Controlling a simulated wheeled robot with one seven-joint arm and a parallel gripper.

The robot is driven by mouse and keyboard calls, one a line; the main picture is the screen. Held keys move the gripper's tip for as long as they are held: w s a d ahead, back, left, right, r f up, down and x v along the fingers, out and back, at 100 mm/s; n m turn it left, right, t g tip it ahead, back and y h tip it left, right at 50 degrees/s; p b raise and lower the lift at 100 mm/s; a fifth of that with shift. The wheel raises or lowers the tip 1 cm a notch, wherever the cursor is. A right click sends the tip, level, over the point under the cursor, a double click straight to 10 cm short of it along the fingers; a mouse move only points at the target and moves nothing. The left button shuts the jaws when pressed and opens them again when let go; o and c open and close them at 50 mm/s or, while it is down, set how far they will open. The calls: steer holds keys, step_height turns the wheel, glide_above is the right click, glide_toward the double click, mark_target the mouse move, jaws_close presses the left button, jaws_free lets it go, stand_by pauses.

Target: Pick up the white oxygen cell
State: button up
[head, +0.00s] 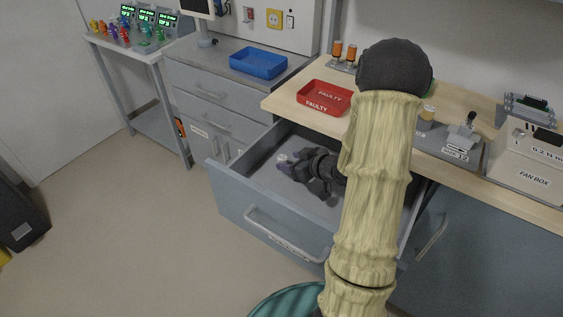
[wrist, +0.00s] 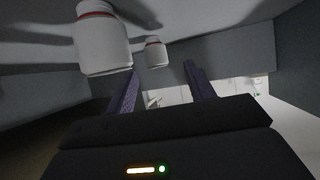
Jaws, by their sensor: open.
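Two white oxygen cells with red bands show in the wrist view: a larger, nearer cell (wrist: 102,44) at upper left and a smaller, farther cell (wrist: 155,54) near the middle. My gripper (wrist: 160,72) is open and empty, with its two dark fingers apart. The farther cell appears beyond the gap between the fingertips; the nearer one is outside the left finger. In the head view my gripper (head: 286,164) is low inside the open drawer (head: 240,187), with a small whitish shape (head: 283,158) at its tips. My arm hides the drawer's right part.
The drawer walls surround my gripper closely. Above on the bench are a red FAULTY tray (head: 325,97), orange-topped cells (head: 344,50) in a rack and a fan box (head: 530,165). A blue tray (head: 258,63) stands on the left cabinet.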

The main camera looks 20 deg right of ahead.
mark_target(286, 160)
steer(key=x, duration=0.2)
steer(key=b+x, duration=0.1)
steer(key=x, duration=0.1)
steer(key=shift+d+f, duration=0.15)
steer(key=shift+d, duration=0.05)
steer(key=shift+w+a+f, duration=0.2)
steer(key=shift+w+a, duration=0.05)
steer(key=shift+w, duration=0.3)
steer(key=c, duration=1)
